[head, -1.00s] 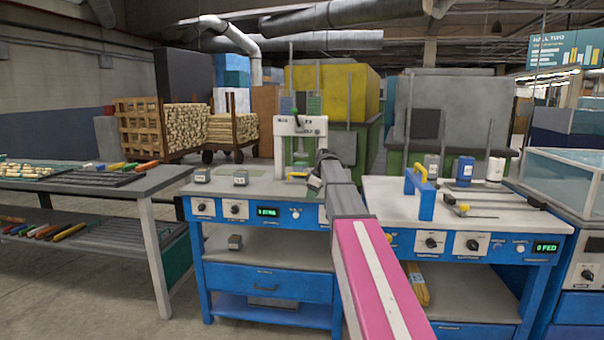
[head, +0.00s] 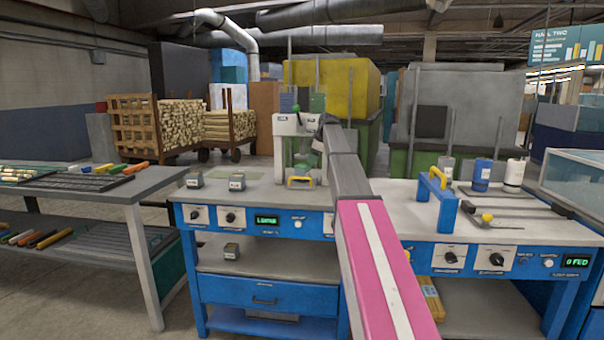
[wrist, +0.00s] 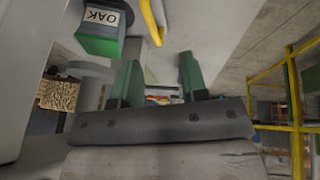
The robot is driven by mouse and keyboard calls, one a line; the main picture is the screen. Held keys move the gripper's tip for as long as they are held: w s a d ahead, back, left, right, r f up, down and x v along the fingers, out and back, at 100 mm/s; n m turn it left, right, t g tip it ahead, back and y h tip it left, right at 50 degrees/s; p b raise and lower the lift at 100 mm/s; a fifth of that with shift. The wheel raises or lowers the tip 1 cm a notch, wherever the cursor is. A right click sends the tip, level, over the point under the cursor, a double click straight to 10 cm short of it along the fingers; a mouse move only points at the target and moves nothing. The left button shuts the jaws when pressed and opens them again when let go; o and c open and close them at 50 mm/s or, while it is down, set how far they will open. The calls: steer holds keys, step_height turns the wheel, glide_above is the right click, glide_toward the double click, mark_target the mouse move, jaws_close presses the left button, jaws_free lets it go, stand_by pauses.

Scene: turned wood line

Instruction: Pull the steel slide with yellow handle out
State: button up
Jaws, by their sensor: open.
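The yellow handle (head: 300,182) of the slide sits low at the front of the white press-like machine (head: 296,125) on the middle bench. The steel slide itself cannot be made out. In the wrist view, part of a yellow handle (wrist: 153,22) shows at the top, beyond the fingertips and a little to their left. My gripper (wrist: 157,72) has two green fingers spread apart, with nothing seen between them. The handle is apart from the fingers. In the head view, my arm runs up to the machine's right side and the fingers cannot be made out.
A green-sided block labelled OAK (wrist: 100,30) is left of the fingers in the wrist view. Small labelled boxes (head: 237,182) stand left of the machine. On the right bench are a blue frame with a yellow bar (head: 440,205) and a yellow-knobbed rod (head: 487,217).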

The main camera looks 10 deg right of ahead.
mark_target(304, 174)
steer(key=x, duration=0.3)
steer(key=w+x, duration=0.1)
steer(key=x, duration=0.6)
steer(key=shift+w+r, duration=0.15)
steer(key=shift+w, duration=0.15)
jaws_close()
